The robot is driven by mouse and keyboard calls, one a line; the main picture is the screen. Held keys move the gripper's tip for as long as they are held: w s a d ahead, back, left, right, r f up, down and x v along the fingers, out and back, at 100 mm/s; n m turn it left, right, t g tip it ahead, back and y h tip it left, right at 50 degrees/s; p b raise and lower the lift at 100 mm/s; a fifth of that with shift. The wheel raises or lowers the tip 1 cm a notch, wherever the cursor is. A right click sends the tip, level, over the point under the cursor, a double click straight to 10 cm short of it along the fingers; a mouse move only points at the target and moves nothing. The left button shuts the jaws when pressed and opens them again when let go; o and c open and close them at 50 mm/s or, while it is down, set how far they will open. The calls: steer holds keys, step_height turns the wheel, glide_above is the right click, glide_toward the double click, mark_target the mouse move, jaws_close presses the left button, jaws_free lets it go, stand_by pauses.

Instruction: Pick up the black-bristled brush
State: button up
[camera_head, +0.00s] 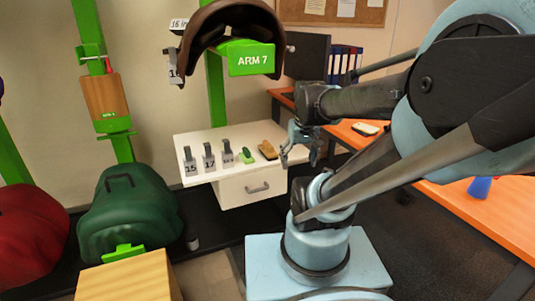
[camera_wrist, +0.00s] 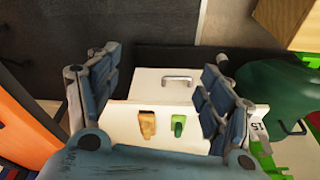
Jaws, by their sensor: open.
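A wooden tan-brown brush-like block (camera_head: 268,150) lies at the right end of the white drawer top (camera_head: 192,138). It also shows in the wrist view (camera_wrist: 147,124). A smaller green piece (camera_head: 247,156) lies just left of it in the head view; in the wrist view the green piece (camera_wrist: 179,127) is to its right. Black bristles cannot be made out on either. My gripper (camera_head: 301,146) is open and empty, to the right of the block and apart from it. In the wrist view, both pieces show between the spread fingers (camera_wrist: 160,80).
Several grey numbered gauges (camera_head: 208,156) stand left of the green piece. A brown saddle (camera_head: 228,22) hangs on a green arm above the drawer unit. An orange desk (camera_head: 455,200) is at right.

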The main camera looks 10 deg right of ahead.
steer(key=w+a+r+n+t, duration=0.1)
steer(key=w+a+r, duration=0.15)
steer(key=w, duration=1.25)
steer(key=n+y, duration=0.1)
steer(key=n, duration=0.1)
glide_above(268, 148)
steer(key=s+d, duration=0.2)
steer(key=s, duration=0.1)
step_height(268, 148, down, 4)
steer(key=r, duration=0.1)
steer(key=shift+t, duration=0.3)
steer(key=shift+x, duration=8.5)
steer(key=c, duration=1.2)
